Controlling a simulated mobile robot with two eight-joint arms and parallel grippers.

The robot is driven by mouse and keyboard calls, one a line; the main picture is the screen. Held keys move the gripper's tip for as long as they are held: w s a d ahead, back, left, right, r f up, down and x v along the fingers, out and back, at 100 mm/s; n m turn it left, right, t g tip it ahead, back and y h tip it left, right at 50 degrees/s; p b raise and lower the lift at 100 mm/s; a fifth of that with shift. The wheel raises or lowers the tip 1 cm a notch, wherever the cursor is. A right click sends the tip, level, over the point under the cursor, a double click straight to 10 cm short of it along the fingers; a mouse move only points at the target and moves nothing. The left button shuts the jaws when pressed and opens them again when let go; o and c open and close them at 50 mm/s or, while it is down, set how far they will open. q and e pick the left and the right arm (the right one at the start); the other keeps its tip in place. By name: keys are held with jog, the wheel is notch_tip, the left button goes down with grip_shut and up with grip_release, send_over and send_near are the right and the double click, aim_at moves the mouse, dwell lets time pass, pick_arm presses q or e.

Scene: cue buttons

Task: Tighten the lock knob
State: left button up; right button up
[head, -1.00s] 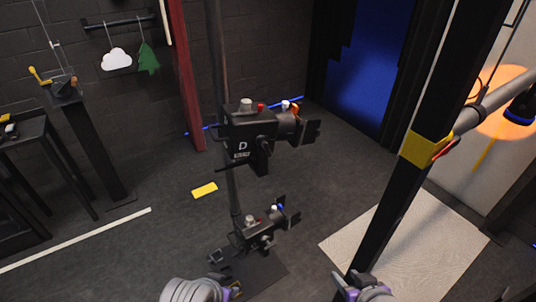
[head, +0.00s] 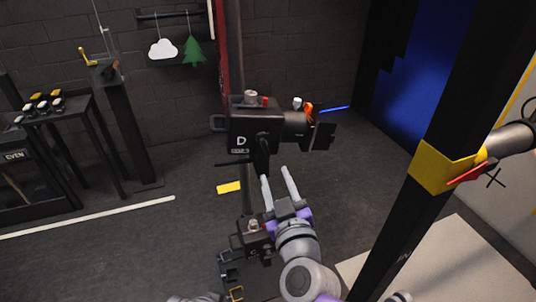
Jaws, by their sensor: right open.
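A black stage lamp marked D (head: 255,131) is mounted on an upright pole. A grey knob (head: 251,97) and a small red part (head: 265,101) stand on its top. A white knob (head: 297,103) and an orange-red part (head: 308,110) sit near its front end. A black bracket (head: 262,153) hangs below its body. I cannot tell which of these is the lock knob. My right gripper (head: 276,174) is open and empty, its two pale fingers pointing up just below the lamp, apart from the knobs. My left gripper is not in view.
A second lamp (head: 250,241) sits lower on the pole, partly behind my right gripper. A black post with a yellow band (head: 441,168) stands at right. A button console (head: 50,105) stands at left. A yellow block (head: 229,187) lies on the floor.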

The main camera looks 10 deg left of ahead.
aim_at(266, 149)
jog(key=x, duration=0.9)
jog(key=shift+w+a, duration=0.1)
jog(key=shift+w, duration=0.1)
grip_shut()
